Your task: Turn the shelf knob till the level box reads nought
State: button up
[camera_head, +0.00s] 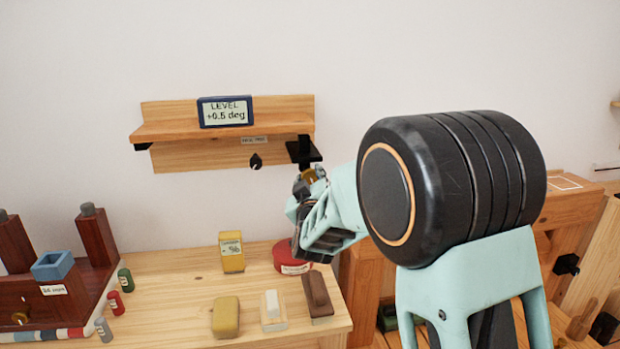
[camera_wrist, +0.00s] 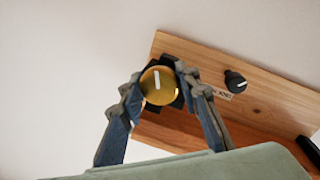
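The level box (camera_head: 225,111) stands on the wall shelf (camera_head: 200,130) and reads +0.5 deg. The shelf knob is a round brass knob (camera_wrist: 158,85) with a white pointer line, in front of a black bracket (camera_head: 304,150) at the shelf's right end. In the head view the brass knob (camera_head: 308,174) is partly hidden by my gripper (camera_head: 312,190). In the wrist view my gripper's fingers (camera_wrist: 160,84) stand on both sides of the knob. The left fingertip looks close against it; whether both fingers press on it I cannot tell.
A small black knob (camera_head: 255,161) with a white pointer sits below the shelf, left of the bracket; it also shows in the wrist view (camera_wrist: 235,80). Below, a wooden bench (camera_head: 180,275) holds a yellow box (camera_head: 231,252), a red round tin (camera_head: 290,260) and several blocks.

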jog(key=c, duration=0.4)
jog(key=shift+o, duration=0.2)
jog(key=shift+f+m+b, duration=0.15)
jog(key=shift+m+b, duration=0.85)
jog(key=shift+b, duration=0.15)
jog(key=shift+m+g+b, duration=0.4)
jog(key=shift+m+b, duration=0.25)
jog(key=shift+m, duration=0.65)
jog(key=o, duration=1.1)
jog(key=shift+o, duration=0.2)
jog(key=shift+r, duration=0.2)
jog(key=s+d, duration=0.1)
jog(key=s, duration=1.1)
jog(key=shift+d+r, duration=0.3)
jog(key=shift+r, duration=0.1)
jog(key=shift+w+a, duration=0.1)
jog(key=shift+w, duration=0.05)
